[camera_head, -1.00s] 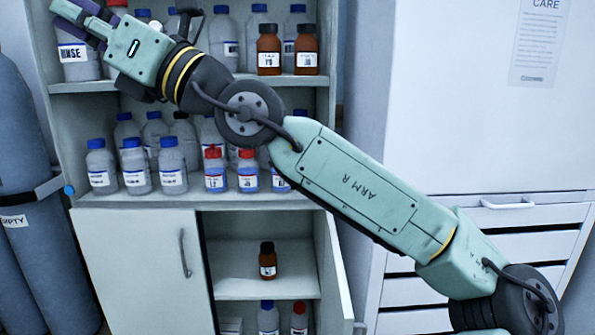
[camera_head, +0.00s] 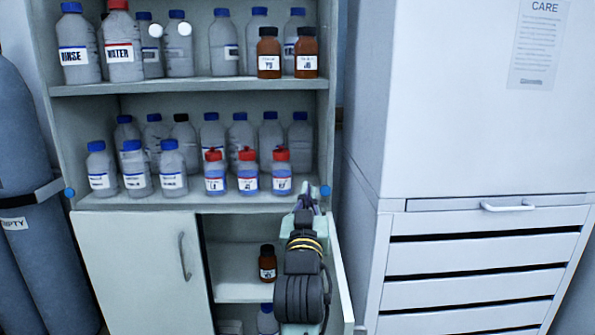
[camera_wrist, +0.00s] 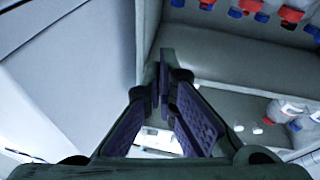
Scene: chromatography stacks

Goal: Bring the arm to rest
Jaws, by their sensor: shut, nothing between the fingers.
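My gripper (camera_head: 308,192) is at the lower middle of the head view, in front of the open right cupboard door, pointing away from me. In the wrist view my gripper (camera_wrist: 163,80) shows its two dark purple-padded fingers brought together at the tips, with nothing between them. It holds nothing. My wrist and part of my arm show below it in the head view and hide part of the lower cupboard and its door.
A shelf unit (camera_head: 200,88) holds several bottles, among them a RINSE bottle (camera_head: 78,50), a WATER bottle (camera_head: 119,50) and red-capped bottles (camera_head: 248,172). The right cupboard door (camera_head: 340,270) stands open. A white drawer cabinet (camera_head: 470,262) stands right; grey cylinders (camera_head: 40,240) stand left.

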